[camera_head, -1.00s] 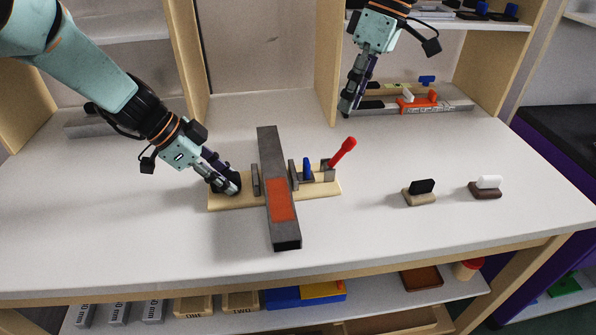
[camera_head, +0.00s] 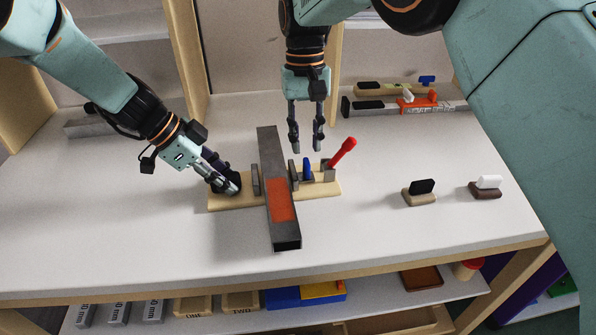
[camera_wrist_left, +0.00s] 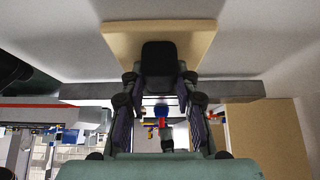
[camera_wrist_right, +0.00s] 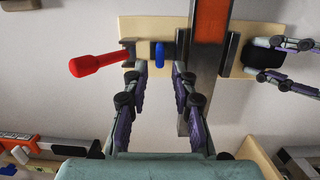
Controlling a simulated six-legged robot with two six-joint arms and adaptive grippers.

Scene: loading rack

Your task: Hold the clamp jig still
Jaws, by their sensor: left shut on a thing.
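The clamp jig, a pale wooden board (camera_head: 232,201) with grey uprights, a blue peg (camera_head: 307,170) and a red-handled lever (camera_head: 343,152), lies on the white table. A long grey bar (camera_head: 268,150) with an orange patch (camera_head: 282,200) lies across it between the uprights. My left gripper (camera_head: 228,186) is shut on the black knob (camera_wrist_left: 158,58) at the board's left end. My right gripper (camera_head: 306,150) is open and empty above the jig, behind the blue peg. In the right wrist view its fingers (camera_wrist_right: 161,66) point toward the blue peg and bar; the red handle (camera_wrist_right: 98,64) is left of them.
Two small blocks, one black-topped (camera_head: 421,192) and one white-topped (camera_head: 487,187), stand right of the jig. Levels and bars (camera_head: 405,100) lie at the back right. A shelf (camera_head: 370,297) with boxes is below the table. The table's left front is clear.

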